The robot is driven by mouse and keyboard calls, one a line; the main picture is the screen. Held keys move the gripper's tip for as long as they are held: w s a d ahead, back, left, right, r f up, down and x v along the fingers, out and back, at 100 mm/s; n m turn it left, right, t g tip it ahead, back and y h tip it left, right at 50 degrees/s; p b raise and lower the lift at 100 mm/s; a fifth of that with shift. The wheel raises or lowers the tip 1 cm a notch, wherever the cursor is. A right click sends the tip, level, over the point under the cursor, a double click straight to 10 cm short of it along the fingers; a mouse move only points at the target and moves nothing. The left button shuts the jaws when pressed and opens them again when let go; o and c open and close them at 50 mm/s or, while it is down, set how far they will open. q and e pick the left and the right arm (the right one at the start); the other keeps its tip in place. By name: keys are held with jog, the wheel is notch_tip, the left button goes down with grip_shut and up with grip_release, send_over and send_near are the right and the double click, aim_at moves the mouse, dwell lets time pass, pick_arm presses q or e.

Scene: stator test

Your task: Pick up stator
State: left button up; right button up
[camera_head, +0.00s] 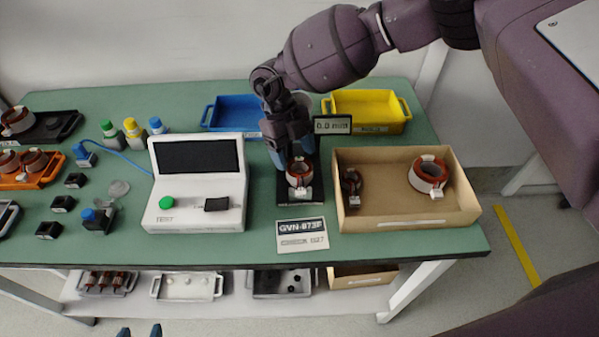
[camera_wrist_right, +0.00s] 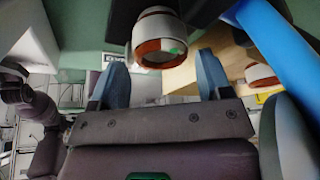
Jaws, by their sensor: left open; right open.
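A copper-red and white ring-shaped stator (camera_head: 299,174) sits on the dark base of the gauge in the middle of the table. My right gripper (camera_head: 291,153) is right above it, pointing down and partly hiding it. In the right wrist view the fingers of the gripper (camera_wrist_right: 163,82) are spread and empty, with the stator (camera_wrist_right: 160,40) just beyond the tips. Contact cannot be told. A second stator (camera_head: 429,176) lies in the cardboard box (camera_head: 390,216); several more are at the far left. My left gripper (camera_head: 139,331) shows only its two blue fingertips, apart, at the bottom edge.
The gauge display (camera_head: 337,125) stands close beside my right gripper. A white tester (camera_head: 196,215) is to the left. Blue (camera_head: 219,127) and yellow (camera_head: 369,126) bins stand behind. A label card (camera_head: 302,236) lies in front. An orange tray (camera_head: 30,182) is far left.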

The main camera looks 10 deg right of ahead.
aim_at(299, 168)
jog(key=x, duration=0.4)
jog(key=shift+s+f, duration=0.1)
jog(key=shift+f, duration=0.2)
jog(key=shift+r, duration=0.1)
jog(key=c, duration=0.9)
